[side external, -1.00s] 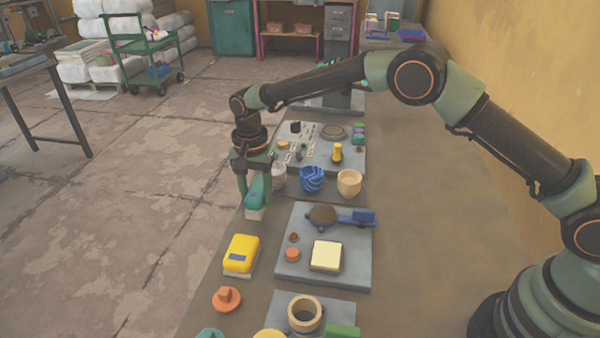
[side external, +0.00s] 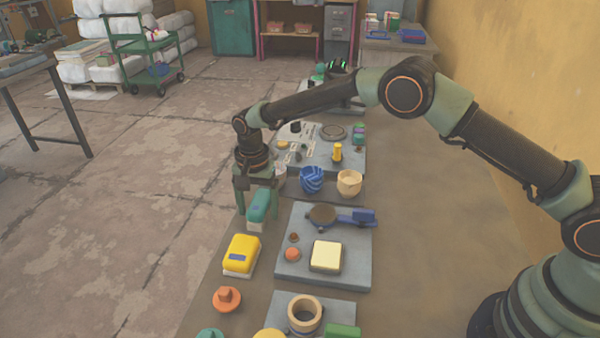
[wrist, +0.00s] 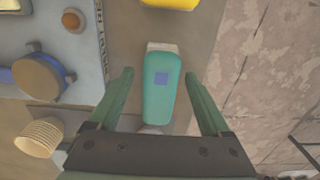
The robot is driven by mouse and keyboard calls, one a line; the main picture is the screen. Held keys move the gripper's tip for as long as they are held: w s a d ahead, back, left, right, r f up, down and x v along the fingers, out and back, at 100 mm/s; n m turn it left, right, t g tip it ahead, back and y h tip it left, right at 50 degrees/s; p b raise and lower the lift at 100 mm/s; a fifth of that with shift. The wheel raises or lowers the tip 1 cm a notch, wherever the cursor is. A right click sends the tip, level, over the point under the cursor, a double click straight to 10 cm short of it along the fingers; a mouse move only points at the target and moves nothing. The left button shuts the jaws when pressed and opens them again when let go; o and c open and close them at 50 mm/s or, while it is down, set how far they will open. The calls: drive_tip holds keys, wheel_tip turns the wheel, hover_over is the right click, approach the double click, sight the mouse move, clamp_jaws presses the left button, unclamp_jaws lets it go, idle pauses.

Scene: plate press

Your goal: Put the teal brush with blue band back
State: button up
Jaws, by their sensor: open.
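The teal brush (side external: 259,206) has pale bristles underneath and rests on the bench behind the yellow brush in the side view. In the wrist view the teal brush (wrist: 163,95) shows a small blue square patch on its top. My gripper (side external: 258,214) is open around it. In the wrist view the fingers of my gripper (wrist: 159,76) stand on either side of the brush with a gap on both sides.
A yellow brush (side external: 241,254) with a blue patch lies just in front. A grey plate (side external: 345,276) with a cream block and round brown part lies to the right. Several cups, including a blue one (side external: 312,180), stand behind it. The bench edge is close on the left.

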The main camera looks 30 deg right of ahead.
sight(258, 203)
drive_tip(key=s+d+r+n+t, duration=0.1)
drive_tip(key=d+r, duration=0.2)
drive_tip(key=r, duration=0.7)
drive_tip(key=s+d+r+n, duration=0.1)
drive_tip(key=d+r, duration=0.2)
drive_tip(key=r, duration=0.7)
drive_tip(key=s+d+r+n+t, duration=0.2)
drive_tip(key=s+d+r, duration=0.4)
drive_tip(key=s, duration=0.1)
drive_tip(key=s+d+f+n+t, duration=0.1)
drive_tip(key=s+d+n, duration=0.1)
drive_tip(key=s+d, duration=0.2)
drive_tip(key=s+d+f+n+t, duration=0.1)
drive_tip(key=s+d+n, duration=0.2)
drive_tip(key=s, duration=0.7)
drive_tip(key=shift+s+d+f+t, duration=0.2)
drive_tip(key=shift+d+t, duration=0.1)
drive_tip(key=shift+d, duration=0.45)
